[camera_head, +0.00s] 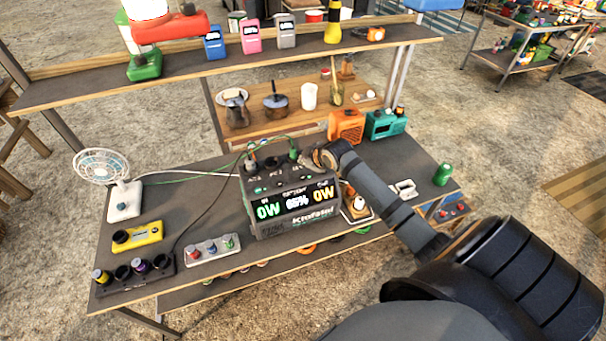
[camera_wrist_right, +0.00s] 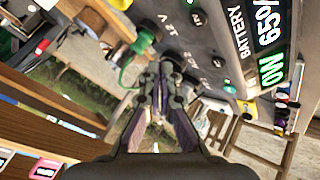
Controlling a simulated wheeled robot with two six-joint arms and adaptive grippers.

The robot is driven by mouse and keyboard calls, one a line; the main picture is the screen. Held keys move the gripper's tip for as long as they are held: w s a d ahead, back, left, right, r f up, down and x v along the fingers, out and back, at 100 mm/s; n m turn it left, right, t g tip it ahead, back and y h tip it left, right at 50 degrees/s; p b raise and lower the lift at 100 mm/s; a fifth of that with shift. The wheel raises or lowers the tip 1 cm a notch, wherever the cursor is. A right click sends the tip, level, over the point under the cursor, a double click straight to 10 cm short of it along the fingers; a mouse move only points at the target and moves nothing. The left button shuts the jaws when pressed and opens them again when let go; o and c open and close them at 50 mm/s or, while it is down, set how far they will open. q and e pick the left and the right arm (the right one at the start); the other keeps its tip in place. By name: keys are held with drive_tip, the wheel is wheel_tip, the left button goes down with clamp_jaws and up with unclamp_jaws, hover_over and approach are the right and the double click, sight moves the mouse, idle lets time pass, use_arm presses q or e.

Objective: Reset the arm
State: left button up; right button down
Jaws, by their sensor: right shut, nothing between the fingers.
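My right arm reaches in from the right in the head view. Its gripper (camera_head: 322,158) is just over the back right part of the grey power station (camera_head: 290,222), whose display reads 0W, 65%, 0W. In the wrist view the right gripper (camera_wrist_right: 165,75) is shut and empty, its fingers together in front of the station's socket panel (camera_wrist_right: 205,50). A green plug (camera_wrist_right: 138,45) sits in the panel beside the fingers; I cannot tell whether they touch the station. My left gripper is not in view.
A fan (camera_head: 122,195), a yellow device (camera_head: 137,236) and a power strip (camera_head: 212,250) are left of the station. An orange heater (camera_head: 346,125) and a teal radio (camera_head: 386,123) stand behind it. A green can (camera_head: 442,174) is at the right edge. A shelf (camera_head: 100,88) spans the back.

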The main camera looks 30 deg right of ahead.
drive_tip(key=shift+f, duration=0.1)
drive_tip(key=s+a+f+m+g, duration=0.2)
drive_tip(key=s+a+f, duration=0.3)
drive_tip(key=s+a, duration=0.45)
drive_tip(key=s+a+r+m+g, duration=0.25)
drive_tip(key=s+m, duration=0.25)
drive_tip(key=s, duration=1.2)
drive_tip(key=s+d+f+m+g+b, duration=0.1)
drive_tip(key=s+f+b, duration=0.1)
drive_tip(key=f, duration=1.3)
drive_tip(key=s+d+f+g+b, duration=0.1)
drive_tip(key=f+b, duration=0.1)
drive_tip(key=f, duration=1.3)
drive_tip(key=s+d+f+g+b, duration=0.1)
drive_tip(key=s+f+b, duration=0.1)
drive_tip(key=s+f, duration=1.7)
drive_tip(key=shift+f+b, duration=0.25)
drive_tip(key=shift+b, duration=0.1)
drive_tip(key=shift+g, duration=0.25)
